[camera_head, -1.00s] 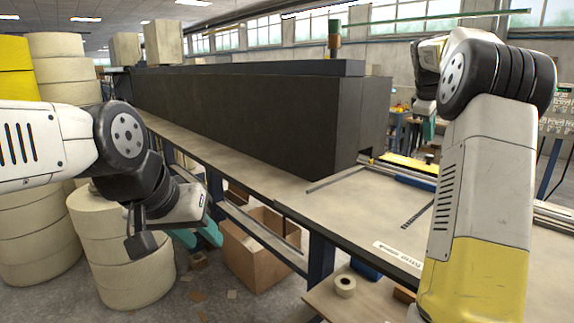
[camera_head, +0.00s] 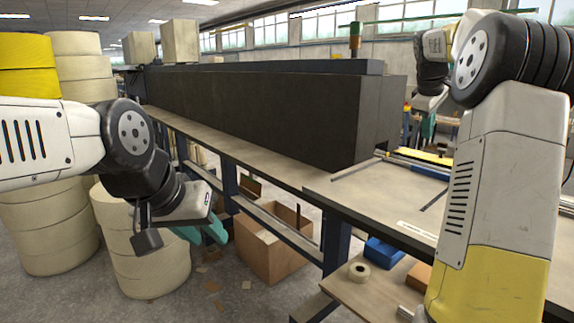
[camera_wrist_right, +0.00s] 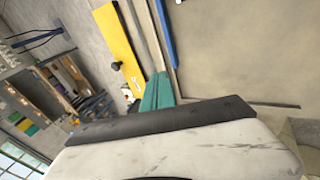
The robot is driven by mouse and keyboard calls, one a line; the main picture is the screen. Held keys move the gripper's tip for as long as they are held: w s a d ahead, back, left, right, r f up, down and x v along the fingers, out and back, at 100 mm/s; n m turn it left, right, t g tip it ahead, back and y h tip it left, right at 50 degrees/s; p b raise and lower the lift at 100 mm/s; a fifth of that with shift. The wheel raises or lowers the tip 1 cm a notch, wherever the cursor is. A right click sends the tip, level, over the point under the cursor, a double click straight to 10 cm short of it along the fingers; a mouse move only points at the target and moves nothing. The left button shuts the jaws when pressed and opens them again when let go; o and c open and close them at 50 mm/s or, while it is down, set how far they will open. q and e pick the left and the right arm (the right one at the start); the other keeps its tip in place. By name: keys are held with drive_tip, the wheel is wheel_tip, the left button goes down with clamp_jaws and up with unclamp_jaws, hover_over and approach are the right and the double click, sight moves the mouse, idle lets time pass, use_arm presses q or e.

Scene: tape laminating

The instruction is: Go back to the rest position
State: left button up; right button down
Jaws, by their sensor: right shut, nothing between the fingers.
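My left gripper (camera_head: 212,232) hangs low at the left in the head view, with teal fingers beside the cardboard box and off the table. Its finger gap is not clear. My right arm rises at the right, with its gripper (camera_head: 428,126) partly hidden behind it, above the far side of the table. In the right wrist view the teal fingers (camera_wrist_right: 157,92) are shut and empty. The worktable (camera_head: 340,190) carries a long dark machine housing (camera_head: 250,110).
Stacked tape rolls (camera_head: 140,245) stand behind my left arm. An open cardboard box (camera_head: 270,250) is on the floor beneath the table. A small tape roll (camera_head: 358,271) and a blue object (camera_head: 383,252) lie on a low shelf.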

drive_tip(key=s+a+r+m+y, duration=0.1)
drive_tip(key=s+a+m+y, duration=0.1)
drive_tip(key=s+a, duration=0.65)
drive_tip(key=s+a+f+m+y, duration=0.1)
drive_tip(key=s+a+f, duration=0.3)
drive_tip(key=s, duration=0.4)
drive_tip(key=s+a+f+m+t+y, duration=0.1)
drive_tip(key=s+a+f+m, duration=0.1)
drive_tip(key=s+a+f, duration=0.2)
drive_tip(key=s+a+f+m+y, duration=0.1)
drive_tip(key=s+a+f, duration=0.3)
drive_tip(key=s+a, duration=0.5)
drive_tip(key=s+m, duration=0.1)
drive_tip(key=s, duration=0.3)
drive_tip(key=shift+t+y, duration=0.3)
